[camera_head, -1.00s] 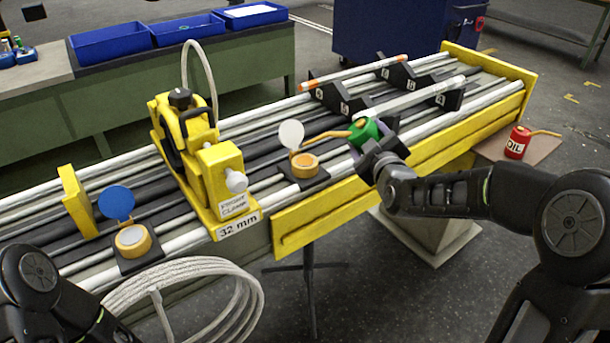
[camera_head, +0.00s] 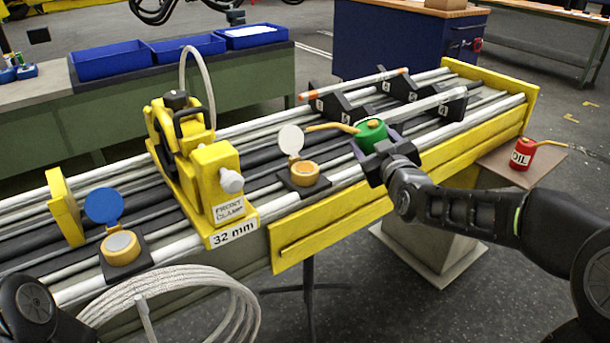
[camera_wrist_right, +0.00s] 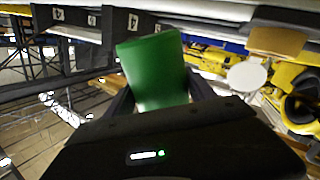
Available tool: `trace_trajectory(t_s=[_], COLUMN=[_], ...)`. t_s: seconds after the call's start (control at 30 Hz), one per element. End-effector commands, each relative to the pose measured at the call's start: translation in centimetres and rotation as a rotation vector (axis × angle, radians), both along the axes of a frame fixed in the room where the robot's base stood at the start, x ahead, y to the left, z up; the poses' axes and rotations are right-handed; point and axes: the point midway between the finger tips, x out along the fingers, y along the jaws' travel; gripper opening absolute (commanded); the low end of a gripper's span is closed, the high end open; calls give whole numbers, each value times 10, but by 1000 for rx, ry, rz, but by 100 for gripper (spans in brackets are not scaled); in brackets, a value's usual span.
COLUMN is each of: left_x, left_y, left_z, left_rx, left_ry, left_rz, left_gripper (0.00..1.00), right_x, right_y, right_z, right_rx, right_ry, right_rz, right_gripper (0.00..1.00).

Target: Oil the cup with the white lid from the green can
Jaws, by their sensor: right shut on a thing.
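The green can (camera_head: 371,134) with its long brass spout is in my right gripper (camera_head: 376,157), which is shut on it. The can is held about upright above the right front of the rails, and its spout points left. The green can also fills the middle of the right wrist view (camera_wrist_right: 157,72). The cup with the white lid (camera_head: 304,173) sits on a black base on the front rail. Its white lid (camera_head: 291,140) stands open. The spout's tip is near the open lid, above the cup's back edge. My left arm shows at the lower left, but its gripper is outside the view.
A cup with a blue lid (camera_head: 120,247), also open, stands left of the yellow front clamp (camera_head: 215,185). A red oil can (camera_head: 522,154) stands on a side plate at the right. Black numbered holders (camera_head: 345,103) carry rods behind the green can. A coiled hose (camera_head: 180,300) hangs in front.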

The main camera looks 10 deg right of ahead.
Motion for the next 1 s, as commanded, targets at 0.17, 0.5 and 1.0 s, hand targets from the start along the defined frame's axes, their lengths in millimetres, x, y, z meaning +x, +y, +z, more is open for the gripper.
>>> trace_trajectory(t_s=[0.17, 0.5, 1.0], left_x=[0, 0, 0], left_y=[0, 0, 0], left_z=[-26, -54, -52], left_rx=[0, 0, 0], left_ry=[0, 0, 0], left_rz=[0, 0, 0], left_gripper=[0, 0, 0], right_x=[0, 0, 0], right_y=[0, 0, 0], right_z=[10, 37, 41], right_rx=[143, 384, 401], right_ry=[-43, -105, -107], right_rz=[-1, 1, 0], right_gripper=[16, 16, 16])
